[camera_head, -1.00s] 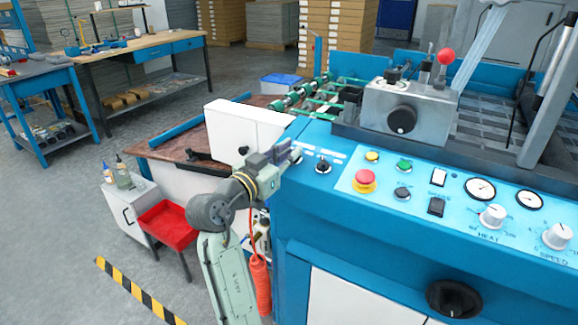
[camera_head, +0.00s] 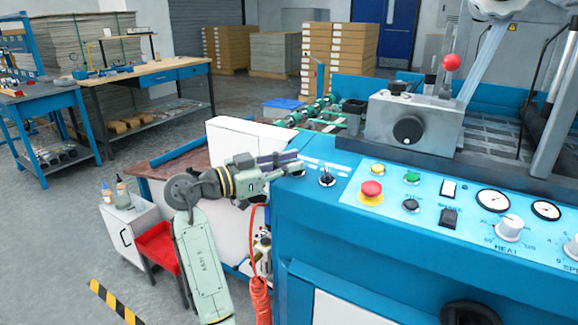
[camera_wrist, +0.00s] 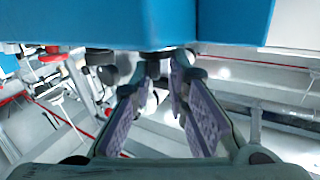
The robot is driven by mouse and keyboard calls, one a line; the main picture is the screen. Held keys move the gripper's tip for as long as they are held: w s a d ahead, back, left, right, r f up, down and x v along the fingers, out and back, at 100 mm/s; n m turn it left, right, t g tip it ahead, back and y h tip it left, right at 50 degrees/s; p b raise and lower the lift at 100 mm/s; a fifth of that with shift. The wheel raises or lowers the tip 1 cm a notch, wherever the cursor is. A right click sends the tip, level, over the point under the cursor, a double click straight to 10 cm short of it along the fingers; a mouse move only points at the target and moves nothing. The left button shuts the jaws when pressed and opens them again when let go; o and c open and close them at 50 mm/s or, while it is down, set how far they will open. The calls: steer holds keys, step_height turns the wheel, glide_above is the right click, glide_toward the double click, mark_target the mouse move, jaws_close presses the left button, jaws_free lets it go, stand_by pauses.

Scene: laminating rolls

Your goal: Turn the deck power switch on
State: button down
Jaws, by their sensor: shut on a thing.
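My gripper (camera_head: 295,165) is at the left end of the blue machine (camera_head: 300,225), just left of the control panel. In the wrist view its fingers (camera_wrist: 164,78) are closed on a small dark part (camera_wrist: 155,62) at the blue edge. The fingers cover most of this part, and I cannot tell whether it is the deck power switch. A black switch with a short lever (camera_head: 327,176) stands on the panel, apart from my fingertips. Two rocker switches, a white one (camera_head: 450,189) and a dark one (camera_head: 448,218), are farther right. Their labels are too small to read.
A red stop button (camera_head: 371,191), green button (camera_head: 411,178), gauges (camera_head: 493,201) and heat knob (camera_head: 509,228) fill the panel. A white cabinet (camera_head: 240,150) stands behind my arm. An orange coiled cable (camera_head: 260,290) hangs below.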

steer(key=shift+s+d+f, duration=0.2)
steer(key=shift+d, duration=0.2)
steer(key=c, duration=1.7)
jaws_free()
steer(key=shift+a+r, duration=0.15)
steer(key=shift+a, duration=0.05)
steer(key=shift+s+a, duration=0.15)
steer(key=shift+a, duration=0.35)
steer(key=v, duration=1.1)
